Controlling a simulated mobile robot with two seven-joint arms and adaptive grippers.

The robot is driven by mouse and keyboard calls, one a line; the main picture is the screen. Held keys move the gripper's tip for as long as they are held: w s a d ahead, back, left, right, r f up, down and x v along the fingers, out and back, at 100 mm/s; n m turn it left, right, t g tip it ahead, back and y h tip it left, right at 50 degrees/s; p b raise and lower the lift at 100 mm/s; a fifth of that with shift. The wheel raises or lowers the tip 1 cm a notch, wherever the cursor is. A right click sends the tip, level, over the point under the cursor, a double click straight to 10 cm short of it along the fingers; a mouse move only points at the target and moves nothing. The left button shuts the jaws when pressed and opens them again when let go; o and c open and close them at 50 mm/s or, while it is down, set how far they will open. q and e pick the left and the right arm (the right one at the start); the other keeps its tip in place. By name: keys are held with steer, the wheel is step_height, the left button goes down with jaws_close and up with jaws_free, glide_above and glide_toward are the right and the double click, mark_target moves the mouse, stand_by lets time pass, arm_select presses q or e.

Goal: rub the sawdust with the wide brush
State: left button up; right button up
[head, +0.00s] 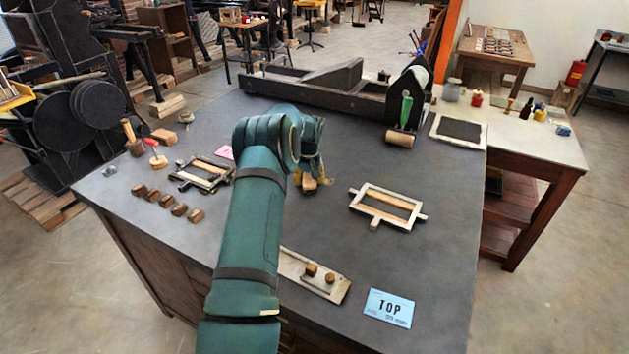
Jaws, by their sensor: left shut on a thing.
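My left arm reaches up the middle of the dark bench, and its wrist bends down at the far end. My left gripper (312,172) is low over the bench top, mostly hidden behind my wrist. It is shut on a small tan piece (311,184), which looks like the wide brush; its shape is largely covered. The tan piece is at or close to the bench surface; I cannot tell whether it touches. I cannot make out any sawdust; my arm hides part of the bench. My right gripper is not in view.
A framed piece (388,206) lies right of my gripper, another frame (203,174) left. Several brown blocks (167,202), a red-handled tool (155,153), a plate with knobs (315,275) and a blue TOP card (389,307) lie around. A black press (335,85) stands behind.

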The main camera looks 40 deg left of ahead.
mark_target(326, 193)
arm_select(q)
steer(key=shift+s+a, duration=0.3)
steer(key=shift+a, duration=0.5)
steer(key=shift+s+a, duration=0.25)
steer(key=shift+a, duration=0.55)
steer(key=shift+s+d, duration=0.2)
steer(key=shift+s, duration=0.65)
steer(key=shift+w+d, duration=0.3)
steer(key=shift+d, duration=0.6)
steer(key=shift+w+d, duration=0.3)
steer(key=shift+d, duration=0.55)
steer(key=shift+w+d, duration=0.25)
steer(key=shift+d, duration=0.5)
steer(key=shift+w+d, duration=0.25)
steer(key=shift+d, duration=0.5)
steer(key=shift+w+d+f+b, duration=0.15)
steer(key=shift+w+d, duration=0.1)
steer(key=shift+d, duration=0.65)
steer(key=shift+w+d+r+b, duration=0.15)
steer(key=shift+w+d, duration=0.1)
steer(key=shift+d, duration=0.6)
steer(key=shift+f, duration=0.1)
steer(key=shift+r+p, duration=1.8)
steer(key=shift+r, duration=1.25)
